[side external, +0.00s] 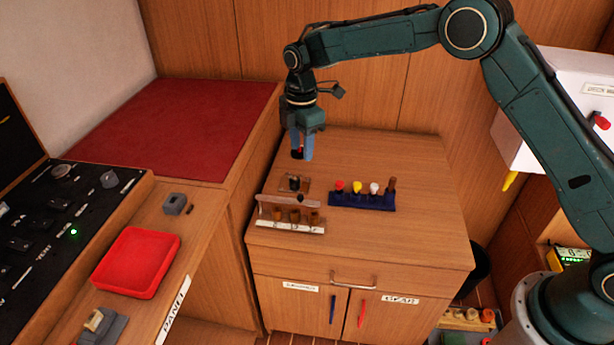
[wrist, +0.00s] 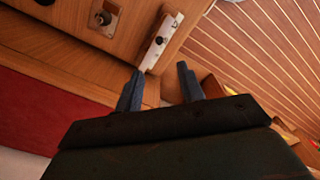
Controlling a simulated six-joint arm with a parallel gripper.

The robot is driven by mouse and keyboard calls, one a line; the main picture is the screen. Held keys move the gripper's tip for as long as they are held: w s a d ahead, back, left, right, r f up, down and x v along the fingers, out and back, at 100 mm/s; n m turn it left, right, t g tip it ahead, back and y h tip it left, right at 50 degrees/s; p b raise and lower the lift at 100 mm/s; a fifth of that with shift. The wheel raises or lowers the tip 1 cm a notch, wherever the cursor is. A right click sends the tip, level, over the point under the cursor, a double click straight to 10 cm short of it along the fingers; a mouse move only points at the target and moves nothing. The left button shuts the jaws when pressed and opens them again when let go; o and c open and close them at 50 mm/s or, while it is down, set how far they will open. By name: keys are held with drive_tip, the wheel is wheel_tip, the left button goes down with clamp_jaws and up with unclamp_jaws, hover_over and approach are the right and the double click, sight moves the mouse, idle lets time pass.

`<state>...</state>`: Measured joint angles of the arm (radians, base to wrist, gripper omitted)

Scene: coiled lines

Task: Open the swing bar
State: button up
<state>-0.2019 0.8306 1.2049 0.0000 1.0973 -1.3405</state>
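The swing bar (side external: 278,199) is a pale bar with a dark knob, lying across the top of a small labelled rack (side external: 290,226) that holds several brown pegs on the cabinet top. In the wrist view the bar (wrist: 152,52) runs along the rack, its black knob showing, beyond the gap between my fingers. My gripper (side external: 302,154) points down above the cabinet top, behind and apart from the bar in the side view. The wrist view shows its two blue fingers (wrist: 160,85) spread with nothing held between them.
A metal plate with a dark knob (side external: 294,184) sits just behind the rack. A navy rack (side external: 362,202) with red, yellow, white and brown-topped pegs stands to its right. A red tray (side external: 135,262) and control panel (side external: 60,225) are at left. The cabinet's back right is clear.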

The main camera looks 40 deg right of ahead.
sight(301, 197)
drive_tip(key=shift+w+a+f, duration=0.2)
drive_tip(key=shift+f, duration=0.3)
drive_tip(key=shift+f, duration=0.1)
wheel_tip(301, 197, down, 14)
drive_tip(key=shift+r, duration=0.2)
idle(0.3)
clamp_jaws()
